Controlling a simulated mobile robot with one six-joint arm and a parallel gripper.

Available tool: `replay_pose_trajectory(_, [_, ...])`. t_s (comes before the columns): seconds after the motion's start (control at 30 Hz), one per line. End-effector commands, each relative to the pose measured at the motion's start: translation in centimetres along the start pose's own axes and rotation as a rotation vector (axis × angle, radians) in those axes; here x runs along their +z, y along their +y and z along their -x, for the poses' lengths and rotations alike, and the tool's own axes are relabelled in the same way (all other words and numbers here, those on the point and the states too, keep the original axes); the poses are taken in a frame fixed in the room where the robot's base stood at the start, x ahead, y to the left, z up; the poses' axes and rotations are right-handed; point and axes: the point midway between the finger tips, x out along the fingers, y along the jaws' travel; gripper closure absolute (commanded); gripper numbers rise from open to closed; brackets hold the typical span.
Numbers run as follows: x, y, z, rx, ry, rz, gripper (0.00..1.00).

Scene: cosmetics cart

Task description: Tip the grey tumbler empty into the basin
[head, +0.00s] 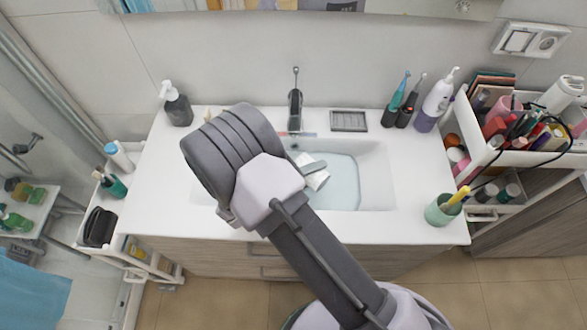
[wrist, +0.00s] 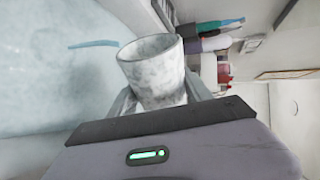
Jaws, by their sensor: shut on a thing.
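The grey tumbler (wrist: 152,72), pale and mottled, is held in my gripper (wrist: 160,100). In the wrist view its rim points away from the gripper, and the jaws are shut around its lower part. In the head view the tumbler (head: 317,181) shows as a small pale cylinder over the basin (head: 376,175), tilted well off upright. The basin has pale bluish water in it. My arm hides the basin's left side and part of the gripper. I cannot tell what is inside the tumbler.
The tap (head: 295,108) stands behind the basin, close to my arm. A soap dispenser (head: 177,105) is at the back left. Electric toothbrushes (head: 397,103) and a green cup (head: 442,209) stand on the right. A crowded cart (head: 520,130) is at the far right.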

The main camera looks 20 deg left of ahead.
Motion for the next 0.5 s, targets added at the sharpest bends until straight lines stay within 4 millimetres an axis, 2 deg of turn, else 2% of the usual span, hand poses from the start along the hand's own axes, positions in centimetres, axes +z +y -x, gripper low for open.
replay_pose_trajectory(0.5, [0.18, -0.35, 0.18, -0.01, 0.023, 0.058, 0.96])
